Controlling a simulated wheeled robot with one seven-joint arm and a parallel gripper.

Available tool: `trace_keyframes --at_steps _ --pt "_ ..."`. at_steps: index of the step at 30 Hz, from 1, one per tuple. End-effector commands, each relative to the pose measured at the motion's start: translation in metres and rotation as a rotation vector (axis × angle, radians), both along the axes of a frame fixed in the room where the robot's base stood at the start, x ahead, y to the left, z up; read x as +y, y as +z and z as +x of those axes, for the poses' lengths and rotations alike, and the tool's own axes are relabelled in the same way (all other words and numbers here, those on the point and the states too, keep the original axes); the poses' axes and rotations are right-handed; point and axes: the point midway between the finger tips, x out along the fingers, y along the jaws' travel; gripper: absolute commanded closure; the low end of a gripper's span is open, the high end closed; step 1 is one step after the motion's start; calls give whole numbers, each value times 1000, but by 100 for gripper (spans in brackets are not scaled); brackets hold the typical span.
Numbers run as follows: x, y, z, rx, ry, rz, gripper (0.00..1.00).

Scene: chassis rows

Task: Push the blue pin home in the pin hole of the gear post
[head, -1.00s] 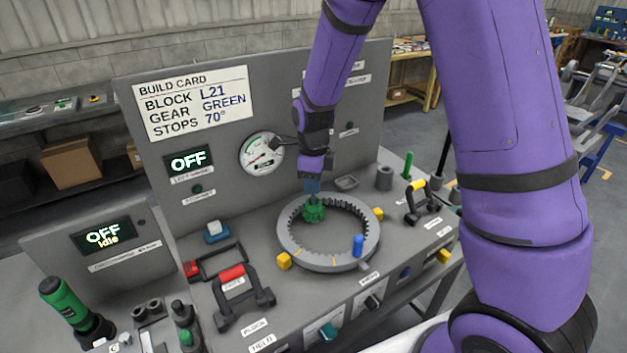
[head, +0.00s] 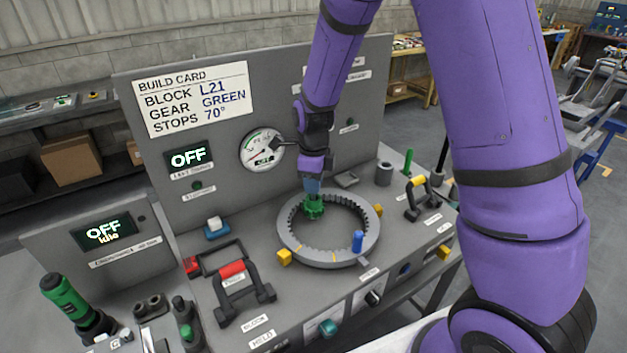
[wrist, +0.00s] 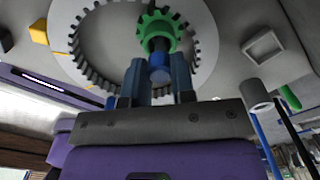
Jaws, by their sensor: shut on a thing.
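The green gear (head: 313,207) sits at the inner back edge of the grey toothed ring (head: 341,264). It also shows in the wrist view (wrist: 158,28), with a dark post at its middle. My gripper (head: 312,192) is right above the gear, pointing down. In the wrist view my gripper (wrist: 160,82) is shut on the blue pin (wrist: 160,73), a short blue cylinder between the two fingers. The pin is in line with the gear post and appears to meet it. The pin hole is hidden, so I cannot tell how deep the pin sits.
A blue peg (head: 358,241) stands on the ring's front right. Yellow blocks (head: 284,257) sit around the ring. A red-grip handle (head: 232,270) is at the front left, a yellow-grip handle (head: 418,182) at the right. The upright panel with gauge (head: 262,148) stands behind.

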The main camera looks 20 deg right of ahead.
Motion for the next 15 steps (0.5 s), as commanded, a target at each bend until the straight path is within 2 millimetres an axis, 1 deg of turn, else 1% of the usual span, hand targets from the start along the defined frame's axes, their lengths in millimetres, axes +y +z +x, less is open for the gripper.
trace_keyframes --at_steps 15 --pt "0 -13 0 0 -1 0 100"
